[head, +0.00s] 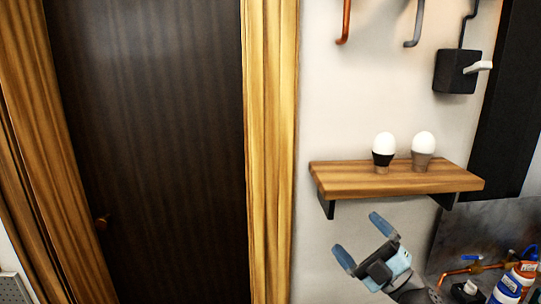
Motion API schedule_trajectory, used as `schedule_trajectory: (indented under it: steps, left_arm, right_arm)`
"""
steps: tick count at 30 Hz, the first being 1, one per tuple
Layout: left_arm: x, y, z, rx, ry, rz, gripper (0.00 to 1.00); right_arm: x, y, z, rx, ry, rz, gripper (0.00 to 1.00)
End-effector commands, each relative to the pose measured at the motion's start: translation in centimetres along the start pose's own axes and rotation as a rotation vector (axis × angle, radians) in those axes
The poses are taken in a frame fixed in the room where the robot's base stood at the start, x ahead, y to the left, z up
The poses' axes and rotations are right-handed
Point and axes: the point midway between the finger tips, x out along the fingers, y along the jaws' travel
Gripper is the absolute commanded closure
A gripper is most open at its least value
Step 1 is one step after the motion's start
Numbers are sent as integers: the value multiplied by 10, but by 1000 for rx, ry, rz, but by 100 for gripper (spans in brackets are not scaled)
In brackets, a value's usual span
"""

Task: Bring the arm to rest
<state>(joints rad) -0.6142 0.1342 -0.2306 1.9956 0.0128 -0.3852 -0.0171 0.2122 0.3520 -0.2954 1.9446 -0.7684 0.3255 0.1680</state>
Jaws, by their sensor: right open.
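My right gripper (361,243) is at the lower right of the head view, below the wooden shelf. Its two blue-tipped fingers are spread apart with nothing between them. Its fingers point up and to the left, in front of the pale wall. My left gripper is not in view.
A wooden wall shelf (395,190) holds two white bulbs, the left one (384,144) on a dark base and the right one (424,143) on a brown base. A black switch box (457,72) is above. A bottle (514,283) and copper pipe (471,269) are at lower right. A dark door (150,150) fills the left.

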Motion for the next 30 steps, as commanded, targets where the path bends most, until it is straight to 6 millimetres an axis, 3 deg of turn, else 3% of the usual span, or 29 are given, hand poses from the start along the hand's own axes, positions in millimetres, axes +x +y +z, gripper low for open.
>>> schedule_trajectory:
  steps: [4,8,12,15,18,21,24,30]
  left_arm:
    - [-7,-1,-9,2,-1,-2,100]
    - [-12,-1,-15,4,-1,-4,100]
    - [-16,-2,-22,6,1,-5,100]
    - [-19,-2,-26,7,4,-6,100]
    - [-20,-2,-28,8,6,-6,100]
    - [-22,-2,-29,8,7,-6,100]
    - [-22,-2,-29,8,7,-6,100]
    - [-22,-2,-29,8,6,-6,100]
  right_arm:
    - [-68,-61,15,279,-290,10,0]
    - [-139,-118,15,505,-560,-9,0]
    - [-224,-179,-7,736,-851,-59,0]
    - [-276,-213,-32,871,-1025,-102,0]
    - [-316,-236,-58,974,-1154,-139,0]
    - [-340,-249,-76,1038,-1234,-164,0]
    - [-352,-255,-85,1071,-1272,-177,0]
    - [-354,-257,-87,1078,-1280,-180,0]
